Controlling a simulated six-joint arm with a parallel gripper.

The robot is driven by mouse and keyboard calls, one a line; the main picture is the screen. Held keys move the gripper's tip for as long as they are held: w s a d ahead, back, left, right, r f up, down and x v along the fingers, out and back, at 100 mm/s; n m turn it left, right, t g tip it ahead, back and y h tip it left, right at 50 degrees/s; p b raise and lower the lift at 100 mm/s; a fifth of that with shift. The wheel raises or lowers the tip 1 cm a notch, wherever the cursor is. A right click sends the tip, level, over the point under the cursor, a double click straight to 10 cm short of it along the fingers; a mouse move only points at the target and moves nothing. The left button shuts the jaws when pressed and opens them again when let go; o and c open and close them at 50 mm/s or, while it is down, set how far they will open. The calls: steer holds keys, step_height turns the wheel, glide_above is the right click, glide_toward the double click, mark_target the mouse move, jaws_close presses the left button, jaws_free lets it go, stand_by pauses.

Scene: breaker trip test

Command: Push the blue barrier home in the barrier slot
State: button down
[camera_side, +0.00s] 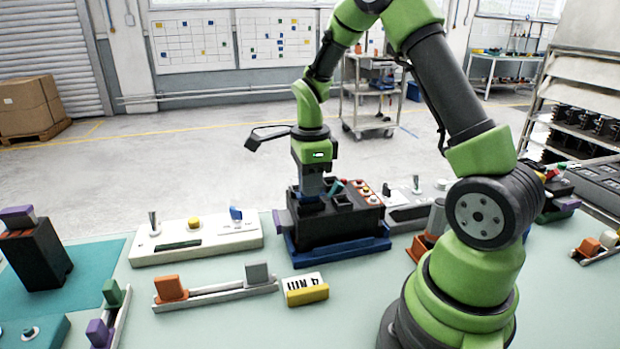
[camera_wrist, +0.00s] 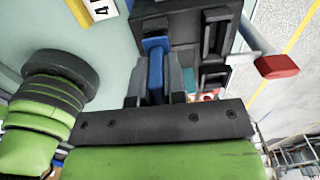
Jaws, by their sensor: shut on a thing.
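The black breaker (camera_side: 340,222) sits in a blue cradle (camera_side: 345,250) near the middle of the bench in the side view. My gripper (camera_side: 312,190) points down onto its left part. In the wrist view my gripper (camera_wrist: 155,82) is shut on the blue barrier (camera_wrist: 155,48), which stands between the two grey fingers at the black breaker body (camera_wrist: 185,25). The fingers hide the barrier in the side view. The barrier slot is hidden too, and I cannot tell how deep the barrier sits.
A teal lever (camera_side: 335,187) stands on the breaker close beside my gripper. A white panel with switches (camera_side: 195,240) is to the left. A yellow block with a label (camera_side: 305,290) and a rail with orange and grey blocks (camera_side: 215,290) lie in front.

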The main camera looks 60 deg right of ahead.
steer(key=shift+f, duration=0.75)
steer(key=c, duration=1.1)
jaws_free()
step_height(320, 180, up, 10)
steer(key=shift+f, duration=0.25)
steer(key=shift+r, duration=0.25)
